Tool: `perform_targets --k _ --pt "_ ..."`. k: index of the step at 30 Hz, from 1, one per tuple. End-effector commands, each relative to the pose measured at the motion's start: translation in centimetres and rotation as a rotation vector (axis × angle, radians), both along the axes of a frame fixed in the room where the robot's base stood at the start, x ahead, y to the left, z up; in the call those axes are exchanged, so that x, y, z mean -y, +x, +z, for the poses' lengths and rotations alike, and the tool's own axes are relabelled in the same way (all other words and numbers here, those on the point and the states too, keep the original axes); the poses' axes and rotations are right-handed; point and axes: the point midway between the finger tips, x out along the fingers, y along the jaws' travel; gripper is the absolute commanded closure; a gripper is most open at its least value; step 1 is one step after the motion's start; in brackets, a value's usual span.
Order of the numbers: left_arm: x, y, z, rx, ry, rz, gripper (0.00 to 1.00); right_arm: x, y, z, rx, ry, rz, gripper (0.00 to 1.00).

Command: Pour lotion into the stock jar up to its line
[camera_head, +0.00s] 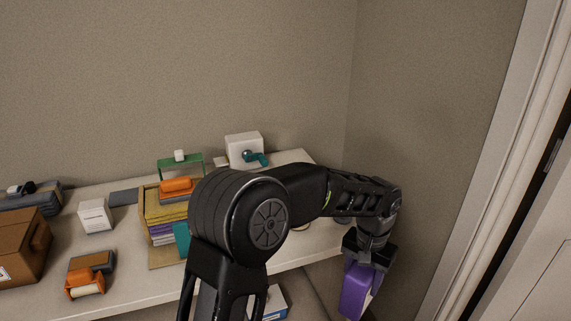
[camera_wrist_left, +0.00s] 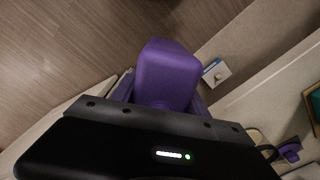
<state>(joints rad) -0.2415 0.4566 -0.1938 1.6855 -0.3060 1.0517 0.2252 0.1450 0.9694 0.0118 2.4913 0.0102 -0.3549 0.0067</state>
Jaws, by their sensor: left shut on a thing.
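My left gripper (camera_head: 368,252) is shut on a purple block-shaped container (camera_head: 357,291), which hangs below it off the table's right end. The container also shows between the fingers in the left wrist view (camera_wrist_left: 167,75), where the floor lies beneath. I cannot make out an opening or any lotion on it. I cannot identify the stock jar or its line; my arm covers part of the table's right side. My right gripper is not in view.
The white table (camera_head: 140,290) holds a brown box (camera_head: 22,245), a small white box (camera_head: 95,215), an orange-and-grey item (camera_head: 90,272), a wooden holder (camera_head: 165,258) with stacked items, and a white device (camera_head: 244,147). The wall and door frame (camera_head: 480,170) stand close at right.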

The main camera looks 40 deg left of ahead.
Motion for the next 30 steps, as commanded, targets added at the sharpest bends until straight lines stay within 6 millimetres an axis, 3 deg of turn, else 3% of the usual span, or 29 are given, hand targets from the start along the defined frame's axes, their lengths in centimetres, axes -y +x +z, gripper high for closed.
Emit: perform_targets --k 14,20,26,30 --pt "0.0 0.1 0.1 0.001 0.0 -0.006 1.0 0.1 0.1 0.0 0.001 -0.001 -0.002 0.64" --pt "-0.6 0.6 0.3 -0.017 0.001 -0.125 1.0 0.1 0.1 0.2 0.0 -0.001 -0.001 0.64" --pt "-2.5 2.0 1.1 -0.071 0.018 -0.506 1.0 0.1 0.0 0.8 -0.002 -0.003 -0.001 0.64" --pt "-4.8 3.4 2.1 -0.127 0.067 -0.933 1.0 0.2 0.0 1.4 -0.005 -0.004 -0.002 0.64"
